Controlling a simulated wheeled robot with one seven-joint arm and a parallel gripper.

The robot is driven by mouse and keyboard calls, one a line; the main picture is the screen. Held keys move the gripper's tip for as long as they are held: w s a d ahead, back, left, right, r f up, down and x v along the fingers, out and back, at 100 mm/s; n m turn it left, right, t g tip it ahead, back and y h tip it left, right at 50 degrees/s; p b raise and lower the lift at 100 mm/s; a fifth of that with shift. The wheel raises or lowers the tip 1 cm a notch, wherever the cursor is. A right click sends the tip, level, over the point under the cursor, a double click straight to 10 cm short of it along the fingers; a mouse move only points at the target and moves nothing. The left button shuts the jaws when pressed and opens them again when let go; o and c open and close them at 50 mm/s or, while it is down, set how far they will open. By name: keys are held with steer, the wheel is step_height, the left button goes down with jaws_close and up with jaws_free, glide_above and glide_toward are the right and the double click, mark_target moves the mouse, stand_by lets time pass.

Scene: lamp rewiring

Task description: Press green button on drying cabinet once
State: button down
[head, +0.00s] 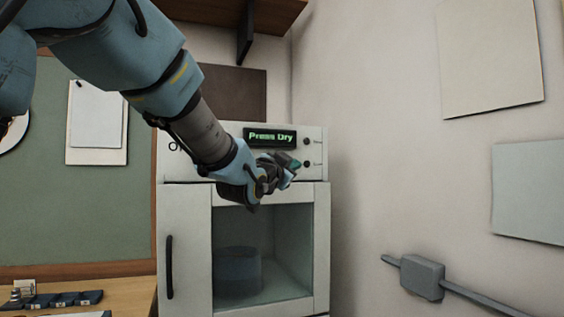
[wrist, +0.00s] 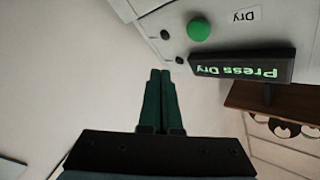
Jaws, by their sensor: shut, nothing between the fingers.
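The drying cabinet (head: 183,236) is white with a glass-fronted chamber, and its display (head: 270,138) reads "Press Dry". In the wrist view, the round green button (wrist: 199,29) sits on the panel beside a "Dry" label (wrist: 243,16) and close to the display (wrist: 240,69). My gripper (wrist: 160,74) is shut and empty. Its fingertips are apart from the button in the wrist picture, below and left of it. In the head view, my gripper (head: 295,164) is in front of the cabinet's upper panel, and I cannot make out the green button there.
Two small dark knobs (head: 306,142) are at the panel's right end. A brown shelf (head: 225,12) is above the cabinet. The wall (head: 370,150) is close on the right, with a grey box on a rail (head: 422,278). A blue-grey container (head: 238,272) shows behind the glass.

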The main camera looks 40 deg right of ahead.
steer(key=w+d+p, duration=0.2)
steer(key=w, duration=0.4)
steer(key=shift+w+d, duration=0.15)
steer(key=shift+d, duration=0.1)
steer(key=shift+w, duration=0.1)
stand_by(1.8)
steer(key=shift+w+d, duration=0.1)
steer(key=shift+w, duration=0.2)
steer(key=shift+w+d, duration=0.2)
steer(key=shift+w, duration=0.25)
stand_by(0.7)
steer(key=shift+s+b, duration=0.1)
steer(key=shift+b, duration=0.3)
steer(key=shift+s+a+b, duration=0.35)
steer(key=shift+s+b, duration=0.4)
